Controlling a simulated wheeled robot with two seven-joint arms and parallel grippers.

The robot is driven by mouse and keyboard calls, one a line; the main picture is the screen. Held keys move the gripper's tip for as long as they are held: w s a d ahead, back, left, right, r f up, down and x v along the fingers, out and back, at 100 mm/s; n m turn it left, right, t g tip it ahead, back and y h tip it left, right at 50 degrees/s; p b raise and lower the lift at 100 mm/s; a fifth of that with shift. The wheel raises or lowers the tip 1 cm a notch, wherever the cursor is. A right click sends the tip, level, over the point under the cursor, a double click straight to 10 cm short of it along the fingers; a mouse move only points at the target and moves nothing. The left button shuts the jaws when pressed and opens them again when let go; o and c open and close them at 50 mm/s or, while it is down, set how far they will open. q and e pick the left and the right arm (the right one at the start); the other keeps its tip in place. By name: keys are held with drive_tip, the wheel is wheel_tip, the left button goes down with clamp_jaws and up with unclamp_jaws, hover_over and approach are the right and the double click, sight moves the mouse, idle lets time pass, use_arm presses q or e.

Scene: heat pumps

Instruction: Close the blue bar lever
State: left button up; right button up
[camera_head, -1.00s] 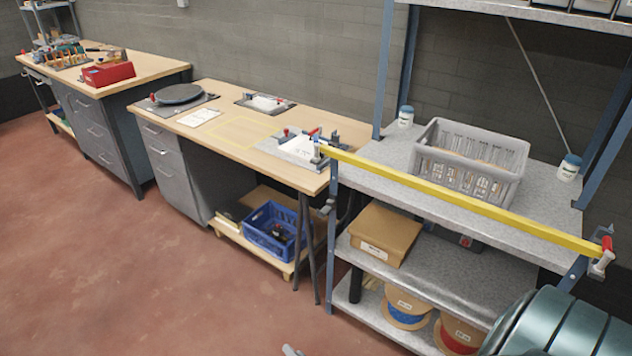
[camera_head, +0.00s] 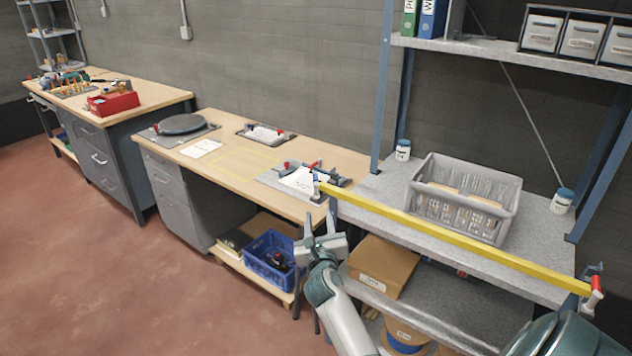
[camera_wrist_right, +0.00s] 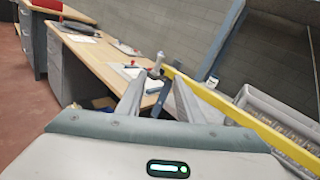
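A yellow bar (camera_head: 450,237) runs across the front of the grey shelf unit. A small clamp with a blue upright lever (camera_head: 316,183) sits at its left end, by the table corner. In the right wrist view the clamp (camera_wrist_right: 156,66) shows just beyond the fingertips, and the bar (camera_wrist_right: 235,115) runs down to the right. My right gripper (camera_head: 320,224) is open and empty, below and apart from the clamp in the head view. Its two fingers also show in the right wrist view (camera_wrist_right: 158,92). My left gripper is not in view.
A red-handled clamp (camera_head: 594,293) holds the bar's right end. A grey crate (camera_head: 462,205) stands on the shelf behind the bar. The wooden table (camera_head: 235,160) carries toggle clamps (camera_head: 300,172). A blue bin (camera_head: 270,262) sits below. The red floor at left is clear.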

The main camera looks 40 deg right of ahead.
sight(316, 188)
drive_tip(key=shift+w+d+r, duration=0.1)
drive_tip(key=shift+w+r, duration=0.05)
drive_tip(key=shift+r, duration=0.05)
idle(0.3)
drive_tip(key=p+x, duration=0.1)
drive_tip(key=x, duration=1.4)
drive_tip(key=shift+w+d+f, duration=0.15)
drive_tip(key=shift+w+d, duration=0.05)
drive_tip(key=shift+w, duration=0.1)
drive_tip(key=shift+w+d, duration=0.4)
drive_tip(key=shift+w, duration=0.2)
drive_tip(key=shift+c, duration=0.6)
clamp_jaws()
